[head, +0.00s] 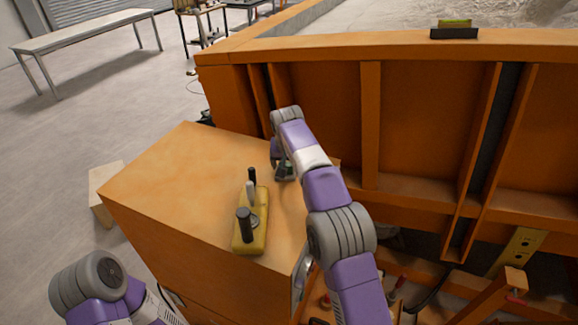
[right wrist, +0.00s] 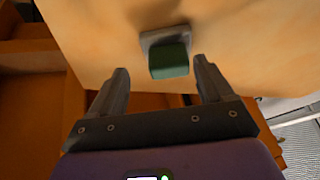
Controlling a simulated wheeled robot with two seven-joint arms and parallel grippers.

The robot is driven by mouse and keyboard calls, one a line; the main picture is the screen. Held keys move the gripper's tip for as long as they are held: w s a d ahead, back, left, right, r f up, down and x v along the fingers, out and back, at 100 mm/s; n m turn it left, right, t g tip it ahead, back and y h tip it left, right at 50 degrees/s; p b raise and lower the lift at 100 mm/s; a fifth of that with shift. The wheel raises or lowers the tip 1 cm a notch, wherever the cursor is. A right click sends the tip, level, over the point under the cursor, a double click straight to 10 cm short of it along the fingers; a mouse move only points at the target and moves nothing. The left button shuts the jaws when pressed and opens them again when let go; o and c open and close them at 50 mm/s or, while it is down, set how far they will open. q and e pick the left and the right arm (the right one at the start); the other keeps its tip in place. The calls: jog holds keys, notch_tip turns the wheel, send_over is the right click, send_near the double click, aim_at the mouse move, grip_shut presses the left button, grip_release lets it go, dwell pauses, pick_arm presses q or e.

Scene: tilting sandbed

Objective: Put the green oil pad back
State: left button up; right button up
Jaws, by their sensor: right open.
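The green oil pad (right wrist: 169,60) is a small dark green block. It sits at a grey square plate or shallow holder (right wrist: 150,38) on the orange cabinet top. My right gripper (right wrist: 160,72) is open, with one finger on each side of the pad's near end; I see gaps between the pad and both fingers. In the head view my right gripper (head: 284,174) is over the cabinet top beside the sandbed wall, and the arm mostly hides the pad. My left arm shows at the bottom left, but its gripper is out of view.
A yellow control box (head: 251,238) with upright levers stands on the cabinet top (head: 165,185), left of my right arm. The orange sandbed wall (head: 420,120) rises behind. A yellow-green item in a black holder (head: 454,33) sits on its rim. The cabinet's left part is clear.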

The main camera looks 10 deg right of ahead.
jog(key=v, duration=0.9)
jog(key=shift+s+r+p, duration=0.15)
jog(key=shift+r+p, duration=0.2)
jog(key=shift+r, duration=0.05)
